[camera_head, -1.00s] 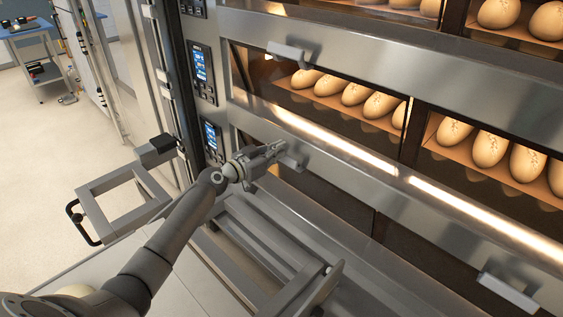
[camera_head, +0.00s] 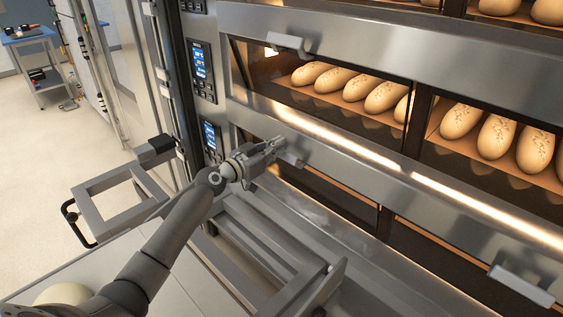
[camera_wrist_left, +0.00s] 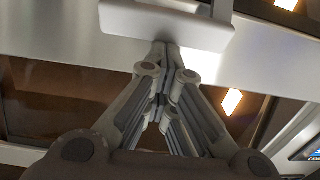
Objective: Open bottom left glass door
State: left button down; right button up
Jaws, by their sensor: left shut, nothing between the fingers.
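The bottom left glass door (camera_head: 325,187) is in the lower middle of the head view, dark glass under a steel band. Its pale bar handle (camera_head: 291,159) sticks out near the band's left end. My left gripper (camera_head: 280,146) is at this handle and partly covers it. In the left wrist view the handle (camera_wrist_left: 165,24) crosses the top, and the closed fingertips (camera_wrist_left: 165,50) meet at its lower edge. The fingers are shut with nothing between them; I cannot tell if they touch the handle. The door looks shut or nearly so. My right gripper is not in view.
The upper left deck door with its own handle (camera_head: 289,45) shows loaves (camera_head: 338,80) behind glass. Another handle (camera_head: 521,286) is at lower right. Control panels (camera_head: 202,70) line the oven's left side. A grey metal frame (camera_head: 110,190) stands left of my arm.

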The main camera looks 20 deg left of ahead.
aim_at(282, 158)
pick_arm(q)
jog(key=shift+g, duration=0.3)
jog(key=f, duration=0.4)
jog(key=shift+s+d+f, duration=0.1)
jog(key=shift+s+f, duration=0.15)
jog(key=shift+s, duration=0.1)
jog(key=shift+w+d+r, duration=0.1)
jog(key=shift+w, duration=0.35)
jog(key=shift+s, duration=0.15)
jog(key=shift+v, duration=2.5)
jog(key=shift+r, duration=0.15)
